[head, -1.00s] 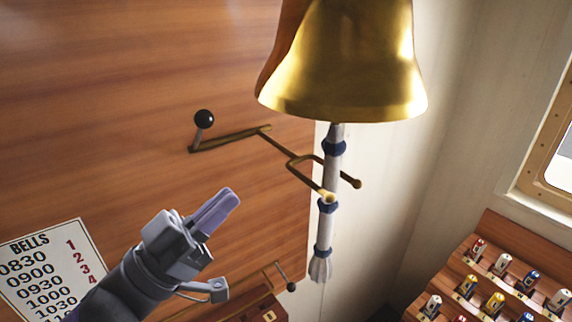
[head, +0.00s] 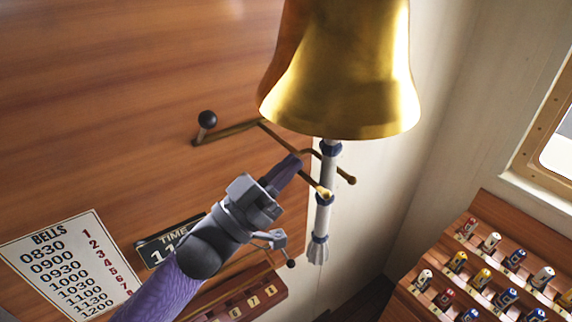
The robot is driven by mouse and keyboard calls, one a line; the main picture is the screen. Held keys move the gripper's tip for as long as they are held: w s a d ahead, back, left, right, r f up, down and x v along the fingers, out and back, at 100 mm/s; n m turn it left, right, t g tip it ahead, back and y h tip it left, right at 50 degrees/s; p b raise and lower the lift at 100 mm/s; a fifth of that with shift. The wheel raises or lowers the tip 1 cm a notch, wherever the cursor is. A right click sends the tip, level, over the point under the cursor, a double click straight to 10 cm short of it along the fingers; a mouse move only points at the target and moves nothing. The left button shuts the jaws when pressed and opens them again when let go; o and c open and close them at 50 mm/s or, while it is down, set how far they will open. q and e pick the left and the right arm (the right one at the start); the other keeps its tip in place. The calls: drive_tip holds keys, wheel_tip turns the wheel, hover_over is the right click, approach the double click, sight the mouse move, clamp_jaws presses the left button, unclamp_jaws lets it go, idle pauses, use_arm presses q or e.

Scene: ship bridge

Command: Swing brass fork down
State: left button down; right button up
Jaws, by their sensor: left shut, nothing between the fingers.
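The brass fork (head: 314,183) juts out from the wooden wall panel below the bell, its two prongs around the white bell rope (head: 324,212). A brass lever arm with a black ball knob (head: 207,119) joins it at the left. The brass bell (head: 340,75) hangs above. My left gripper (head: 293,163) is shut and empty. Its fingertips are at the fork's left side, overlapping it in the head view; I cannot tell whether they touch. The gripper hides part of the fork's stem. My right gripper is not in view.
A BELLS timetable (head: 66,265) and a TIME plate (head: 168,243) are on the panel. A rack of coloured pegs (head: 490,275) stands at the right. Space right of the rope is clear.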

use_arm(q)
drive_tip(key=shift+f+m+g+b, duration=0.4)
drive_tip(key=shift+f+m+b, duration=0.15)
drive_tip(key=shift+m+b, duration=0.1)
drive_tip(key=shift+f, duration=0.1)
drive_tip(key=w+a+f+m+g+b, duration=0.1)
drive_tip(key=w+f+m+g+b, duration=0.1)
drive_tip(key=f+m+g+b, duration=0.2)
drive_tip(key=w+a+f+m+g+h+b, duration=0.1)
drive_tip(key=f+m+g+b, duration=0.4)
drive_tip(key=m+b, duration=0.5)
drive_tip(key=shift+w+a+f+m+h+b, duration=0.35)
drive_tip(key=shift+w+a+f+m, duration=0.3)
drive_tip(key=shift+f, duration=0.65)
